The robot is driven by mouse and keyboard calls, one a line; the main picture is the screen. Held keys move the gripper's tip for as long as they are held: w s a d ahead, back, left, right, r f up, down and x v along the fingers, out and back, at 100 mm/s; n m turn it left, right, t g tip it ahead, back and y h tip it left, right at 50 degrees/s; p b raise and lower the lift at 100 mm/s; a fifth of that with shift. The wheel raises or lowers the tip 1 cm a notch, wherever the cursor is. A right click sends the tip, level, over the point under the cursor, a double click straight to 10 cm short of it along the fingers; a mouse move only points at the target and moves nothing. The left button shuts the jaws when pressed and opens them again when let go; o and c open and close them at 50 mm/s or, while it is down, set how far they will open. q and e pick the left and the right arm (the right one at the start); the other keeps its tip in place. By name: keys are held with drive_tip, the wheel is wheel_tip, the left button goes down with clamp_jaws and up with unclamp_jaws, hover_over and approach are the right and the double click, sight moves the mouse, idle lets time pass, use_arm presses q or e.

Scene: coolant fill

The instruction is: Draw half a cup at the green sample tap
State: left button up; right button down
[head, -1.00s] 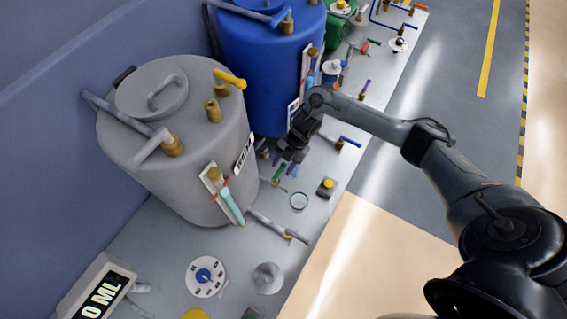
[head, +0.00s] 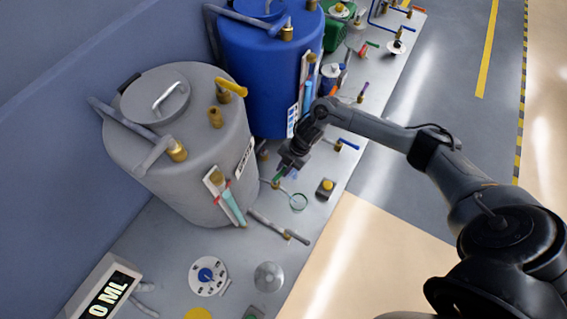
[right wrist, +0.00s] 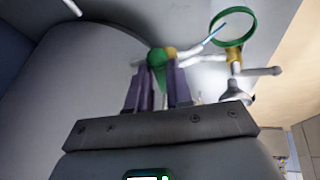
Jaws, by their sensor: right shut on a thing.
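The green sample tap (head: 277,180) sticks out low on the grey tank near the blue tank. My right gripper (head: 287,172) is at it. In the right wrist view the green handle (right wrist: 157,58) sits between the purple fingers of my right gripper (right wrist: 160,78), shut on it. A clear cup with a green rim (head: 299,202) stands on the bench in front of the tap; its rim (right wrist: 232,27) also shows in the right wrist view. A thin pale-blue streak reaches from the tap to the cup; the level inside is too small to tell. My left gripper is not in view.
The grey tank (head: 185,120) and blue tank (head: 262,70) stand behind. A display (head: 105,297) reads 0 ML. A yellow button box (head: 326,187) and a blue-handled tap (head: 347,144) are close to my right gripper. A dial (head: 207,275) lies at the front.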

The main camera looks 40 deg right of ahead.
drive_tip(key=shift+s+m, duration=0.15)
drive_tip(key=shift+m, duration=0.15)
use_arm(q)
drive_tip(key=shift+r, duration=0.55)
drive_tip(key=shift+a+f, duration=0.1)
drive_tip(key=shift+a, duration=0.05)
use_arm(e)
drive_tip(key=c, duration=1)
unclamp_jaws()
drive_tip(key=shift+c, duration=0.2)
drive_tip(key=shift+r, duration=0.1)
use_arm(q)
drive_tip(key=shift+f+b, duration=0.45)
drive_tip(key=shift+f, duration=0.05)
use_arm(e)
drive_tip(key=v, duration=1)
drive_tip(key=shift+s+r, duration=0.15)
drive_tip(key=shift+r, duration=0.2)
